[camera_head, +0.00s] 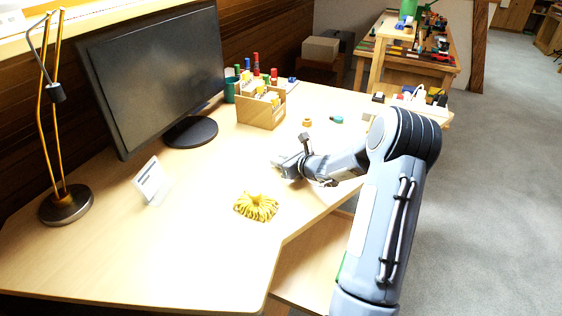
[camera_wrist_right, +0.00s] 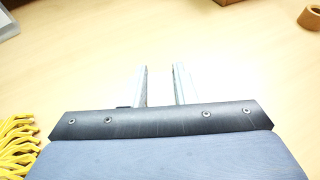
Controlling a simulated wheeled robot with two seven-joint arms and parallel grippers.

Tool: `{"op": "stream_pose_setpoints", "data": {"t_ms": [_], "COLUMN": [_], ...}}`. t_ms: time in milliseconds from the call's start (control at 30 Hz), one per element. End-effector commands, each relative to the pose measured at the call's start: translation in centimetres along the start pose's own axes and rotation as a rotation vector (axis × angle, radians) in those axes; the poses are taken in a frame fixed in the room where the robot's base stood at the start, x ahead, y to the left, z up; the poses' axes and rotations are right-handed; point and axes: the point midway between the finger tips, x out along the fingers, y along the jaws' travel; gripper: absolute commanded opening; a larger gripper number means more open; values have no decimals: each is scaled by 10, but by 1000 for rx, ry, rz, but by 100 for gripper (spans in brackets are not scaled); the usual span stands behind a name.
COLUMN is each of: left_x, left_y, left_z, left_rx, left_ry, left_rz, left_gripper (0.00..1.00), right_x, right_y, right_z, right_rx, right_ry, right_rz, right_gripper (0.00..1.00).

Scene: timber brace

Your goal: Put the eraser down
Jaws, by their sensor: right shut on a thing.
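My right gripper (camera_head: 283,166) is low over the middle of the desk, behind and right of a yellow fringed item. In the right wrist view its two fingers (camera_wrist_right: 161,85) stand a narrow gap apart, shut on the eraser. The eraser itself is hard to make out; the gap looks as pale as the desktop. The head view does not show clearly whether it touches the desk (camera_head: 150,250). My left gripper is not in view.
The yellow fringed item (camera_head: 256,206) lies close by. A monitor (camera_head: 155,75), a wooden organizer (camera_head: 262,108), a small white stand (camera_head: 151,182) and a lamp (camera_head: 66,205) stand around. A tape roll (camera_head: 307,122) lies farther back. The front left desktop is clear.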

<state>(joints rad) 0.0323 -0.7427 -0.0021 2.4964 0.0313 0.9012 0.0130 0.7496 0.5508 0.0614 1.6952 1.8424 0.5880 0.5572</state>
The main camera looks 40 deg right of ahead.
Motion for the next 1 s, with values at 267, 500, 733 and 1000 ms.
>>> {"op": "stream_pose_setpoints", "data": {"t_ms": [267, 500, 733, 1000], "left_x": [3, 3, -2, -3], "left_y": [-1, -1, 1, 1], "left_z": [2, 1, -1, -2], "left_rx": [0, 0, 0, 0], "left_ry": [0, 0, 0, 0], "left_rz": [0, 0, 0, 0], "left_gripper": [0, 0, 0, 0], "right_x": [1, 1, -1, -48], "right_y": [0, 0, 0, -2], "right_z": [-3, -3, 2, 2], "right_rx": [0, 0, 0, 0], "right_ry": [0, 0, 0, 1], "right_rz": [1, 1, 1, -4], "right_gripper": [31, 46, 46, 46]}}
